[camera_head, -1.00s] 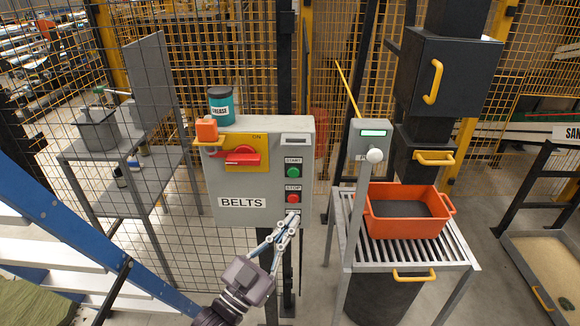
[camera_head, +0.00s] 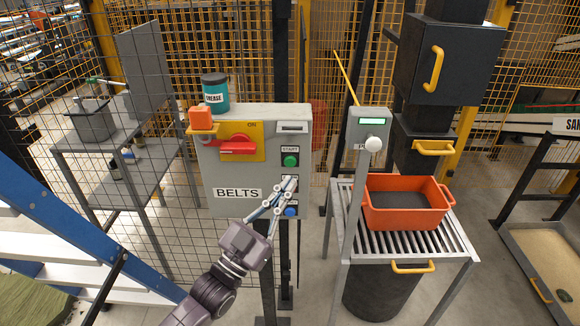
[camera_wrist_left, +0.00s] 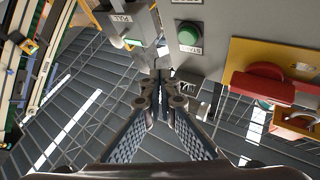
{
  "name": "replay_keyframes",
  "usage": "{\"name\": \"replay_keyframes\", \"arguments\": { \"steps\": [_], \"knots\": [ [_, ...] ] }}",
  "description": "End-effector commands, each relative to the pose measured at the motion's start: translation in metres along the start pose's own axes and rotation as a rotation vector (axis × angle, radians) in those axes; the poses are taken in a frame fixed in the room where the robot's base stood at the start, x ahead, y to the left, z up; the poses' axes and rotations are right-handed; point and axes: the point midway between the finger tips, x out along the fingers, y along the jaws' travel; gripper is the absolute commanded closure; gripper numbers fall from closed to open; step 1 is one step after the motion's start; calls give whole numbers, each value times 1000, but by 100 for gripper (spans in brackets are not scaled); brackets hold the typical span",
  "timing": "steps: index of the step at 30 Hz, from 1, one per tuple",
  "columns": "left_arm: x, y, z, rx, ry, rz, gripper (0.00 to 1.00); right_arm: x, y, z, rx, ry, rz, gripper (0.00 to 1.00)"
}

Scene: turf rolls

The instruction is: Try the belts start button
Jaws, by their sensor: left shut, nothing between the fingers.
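The grey BELTS panel (camera_head: 230,205) stands in the middle of the head view. Its green START button (camera_head: 290,160) is on the right side, below its label; it also shows in the left wrist view (camera_wrist_left: 188,35). My left gripper (camera_head: 291,179) is shut and empty, its fingertips just below the green button in the head view. In the wrist view the fingertips (camera_wrist_left: 160,77) are apart from the button. The fingers hide the red STOP button. A blue button (camera_head: 291,211) shows below them.
A red switch handle (camera_head: 238,146) on a yellow plate is left of the buttons. A post with a white knob (camera_head: 373,144) and an orange tray (camera_head: 405,218) are to the right.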

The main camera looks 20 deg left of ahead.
Motion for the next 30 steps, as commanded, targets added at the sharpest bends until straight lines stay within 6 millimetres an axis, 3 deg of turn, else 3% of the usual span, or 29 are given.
{"name": "replay_keyframes", "arguments": {
  "steps": [12,30],
  "knots": [
    [31,-23,24,0,1,0,100,20,1,-2,0,4,1,70],
    [34,-25,25,-1,0,0,100,20,1,-2,0,5,1,70]
  ]
}}
